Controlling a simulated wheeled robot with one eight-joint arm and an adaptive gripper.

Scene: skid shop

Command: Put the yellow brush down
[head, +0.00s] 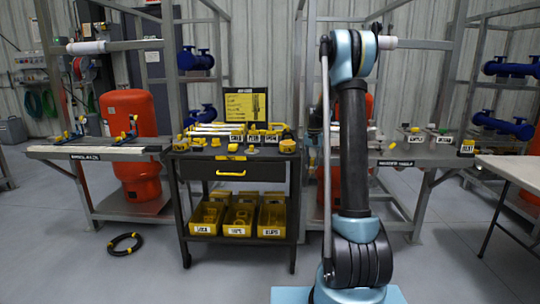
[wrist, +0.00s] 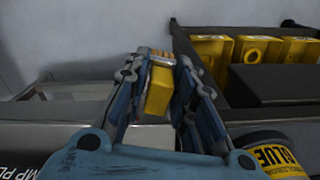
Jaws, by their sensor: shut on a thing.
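The yellow brush (wrist: 159,92) is between the fingers of my gripper (wrist: 160,70) in the wrist view. My gripper is shut on it, with a finger pressed along each side. A tan edge, perhaps the bristles, shows at the brush's far end. The lower part of the brush is hidden by the fingers. In the head view my arm stands right of the middle, and I cannot make out the gripper or the brush there.
A dark cart (head: 240,167) carries yellow items on top and yellow bins (head: 240,221) below. Grey benches (head: 95,149) flank it, and a pale table (head: 515,168) stands at right. The wrist view shows a labelled yellow-and-dark round container (wrist: 272,158) close by.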

